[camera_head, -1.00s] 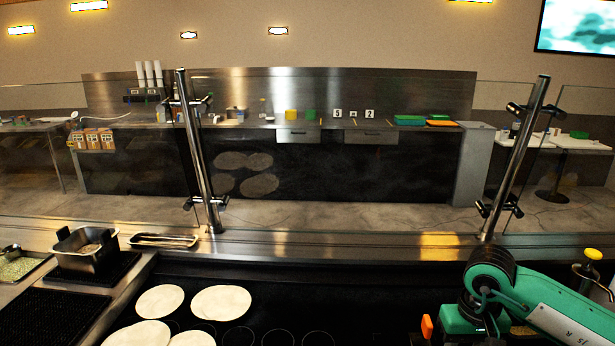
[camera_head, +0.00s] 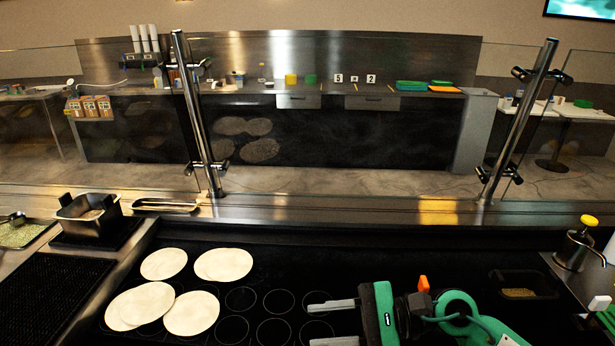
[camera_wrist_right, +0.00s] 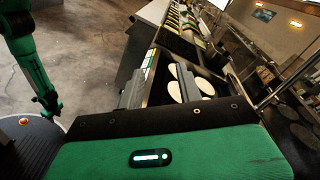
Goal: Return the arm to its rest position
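My right gripper (camera_head: 312,324) is over the right-middle part of the dark griddle (camera_head: 400,268) in the head view. Its two grey fingers point left, spread apart with nothing between them. In the right wrist view the gripper (camera_wrist_right: 162,84) also shows its fingers apart and empty. Several pale tortillas lie on the griddle left of the gripper, among them a back one (camera_head: 163,264) and a front one (camera_head: 191,313). A green arm part of mine shows at the left of the wrist view. My left gripper cannot be made out.
A metal pan (camera_head: 90,214) stands left of the griddle. A shallow tray (camera_head: 165,205) lies behind it. A dark container (camera_head: 523,285) and a yellow-topped pump (camera_head: 577,246) are at the right. A glass guard with metal posts (camera_head: 199,115) runs along the back.

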